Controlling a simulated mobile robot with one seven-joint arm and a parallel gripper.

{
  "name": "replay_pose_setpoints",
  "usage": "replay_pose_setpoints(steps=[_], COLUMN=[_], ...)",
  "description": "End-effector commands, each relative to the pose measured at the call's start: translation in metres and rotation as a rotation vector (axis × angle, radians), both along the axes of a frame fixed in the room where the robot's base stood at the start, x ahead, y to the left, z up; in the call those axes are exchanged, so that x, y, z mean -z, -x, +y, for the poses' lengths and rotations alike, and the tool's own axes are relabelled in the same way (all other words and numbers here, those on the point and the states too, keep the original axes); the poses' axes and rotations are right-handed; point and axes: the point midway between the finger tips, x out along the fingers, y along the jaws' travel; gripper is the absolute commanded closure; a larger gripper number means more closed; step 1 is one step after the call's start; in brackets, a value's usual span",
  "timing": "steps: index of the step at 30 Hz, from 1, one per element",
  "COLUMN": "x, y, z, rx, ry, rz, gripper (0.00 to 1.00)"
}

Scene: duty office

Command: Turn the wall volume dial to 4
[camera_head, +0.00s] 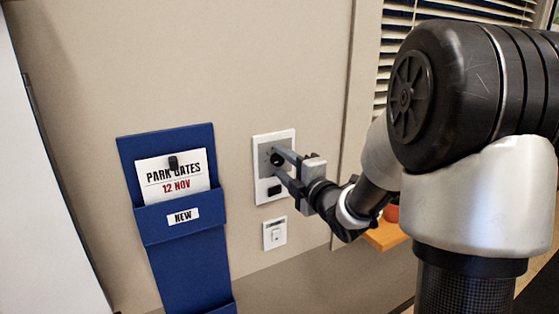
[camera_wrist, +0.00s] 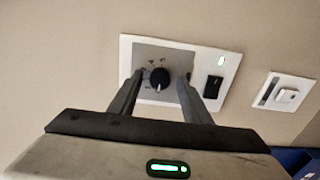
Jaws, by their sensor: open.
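The volume dial (camera_wrist: 159,78) is a small round black knob with a pale pointer mark. It sits on a grey square of a white wall plate (camera_wrist: 228,66), with small markings around it too blurred to read. In the head view the dial (camera_head: 277,159) is partly hidden by my gripper. My gripper (camera_wrist: 158,84) is open, with one finger on each side of the dial and a gap showing to each finger in the wrist view. It also shows in the head view (camera_head: 280,164), reaching to the plate from the right.
A blue wall holder (camera_head: 165,240) with a card (camera_head: 173,176) hangs to the left. A window blind (camera_head: 395,45) and an orange ledge (camera_head: 386,235) are to the right.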

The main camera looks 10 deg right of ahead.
Motion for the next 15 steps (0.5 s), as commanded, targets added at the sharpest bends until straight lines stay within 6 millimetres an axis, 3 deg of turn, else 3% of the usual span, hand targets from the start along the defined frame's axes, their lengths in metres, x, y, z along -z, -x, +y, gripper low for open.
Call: replay_pose_setpoints(steps=[7,14,15], x=[0.0004,0.0004,0.0004], y=[0.0001,0.0,0.0], z=[0.0,0.0,0.0], rx=[0.0,0.0,0.0], ry=[0.0,0.0,0.0], rz=[0.001,0.001,0.001], gripper=[0.58,0.96,0.97])
